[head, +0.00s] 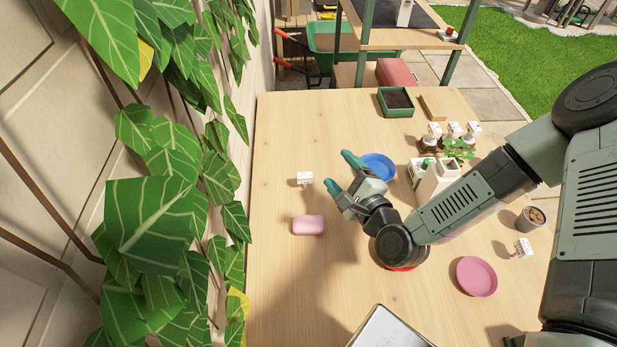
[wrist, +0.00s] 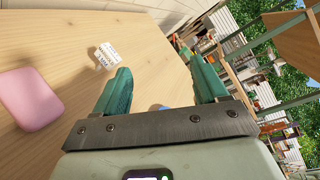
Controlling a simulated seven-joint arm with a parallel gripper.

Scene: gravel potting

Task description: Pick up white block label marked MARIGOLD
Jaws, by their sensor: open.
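A small white block label (head: 304,178) stands on the table left of my gripper. It also shows in the wrist view (wrist: 106,56), with dark print too small to read. A second white block label (head: 522,247) stands at the right side; its print is also unreadable. My gripper (head: 341,174) is open and empty, with green fingers pointing left toward the first label. In the wrist view the label lies beyond the left finger, apart from both fingers (wrist: 158,65).
A pink block (head: 308,225) lies just in front of the first label. A blue saucer (head: 378,162) is behind my gripper, and a pink saucer (head: 476,277) is at right. Leafy plants (head: 150,220) hang along the left wall. The table's back left is clear.

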